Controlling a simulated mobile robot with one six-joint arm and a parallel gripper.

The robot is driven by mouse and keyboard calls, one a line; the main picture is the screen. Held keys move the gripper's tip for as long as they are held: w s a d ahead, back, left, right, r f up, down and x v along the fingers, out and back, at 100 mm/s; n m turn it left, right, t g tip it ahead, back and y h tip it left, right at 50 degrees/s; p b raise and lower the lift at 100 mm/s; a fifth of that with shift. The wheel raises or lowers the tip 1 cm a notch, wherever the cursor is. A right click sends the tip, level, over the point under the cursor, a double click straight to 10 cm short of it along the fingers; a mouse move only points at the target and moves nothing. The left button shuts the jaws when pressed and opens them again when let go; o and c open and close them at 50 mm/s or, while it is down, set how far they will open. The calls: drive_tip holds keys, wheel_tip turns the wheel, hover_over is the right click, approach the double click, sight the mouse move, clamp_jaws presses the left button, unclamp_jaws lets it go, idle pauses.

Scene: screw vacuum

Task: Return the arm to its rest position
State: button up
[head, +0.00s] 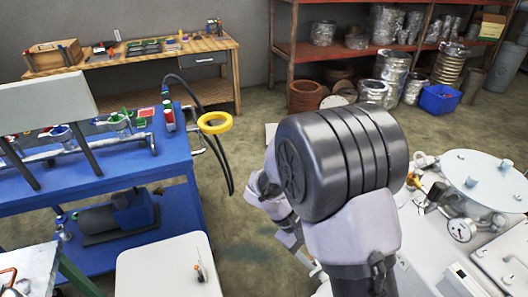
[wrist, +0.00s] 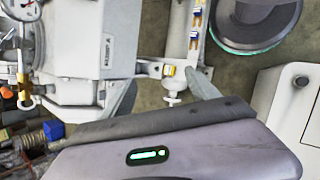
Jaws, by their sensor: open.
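My arm rises in the middle of the head view, its large dark grey joint housing (head: 345,160) and pale links covering what lies behind. The arm is bent and stands between the blue bench and the white machine. In the wrist view my gripper (wrist: 164,103) shows its pale body with a green light strip along the bottom. Its grey fingers stand apart, and I see nothing held between them. Beyond them are a white vacuum vessel (wrist: 85,40) and a metal pipe with a small valve (wrist: 173,85). The gripper's distance from these is unclear.
White machinery with gauges (head: 460,231) stands close on the right. A white-topped block (head: 168,268) is at the front. Shelves (head: 290,50) stand behind; the floor between is partly open.

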drive_tip(key=s+a+r+m+t+y, duration=0.2)
drive_tip(key=s+r+m+t+y, duration=0.1)
drive_tip(key=s+r, duration=0.4)
drive_tip(key=s+a+r+m+t+y, duration=0.2)
drive_tip(key=s+r+m+t+y, duration=0.2)
drive_tip(key=r, duration=1)
drive_tip(key=s+m+y, duration=0.2)
drive_tip(key=s+m, duration=0.2)
drive_tip(key=shift+a+r+m, duration=0.15)
drive_tip(key=shift+a+m, duration=0.1)
drive_tip(key=shift+m, duration=0.05)
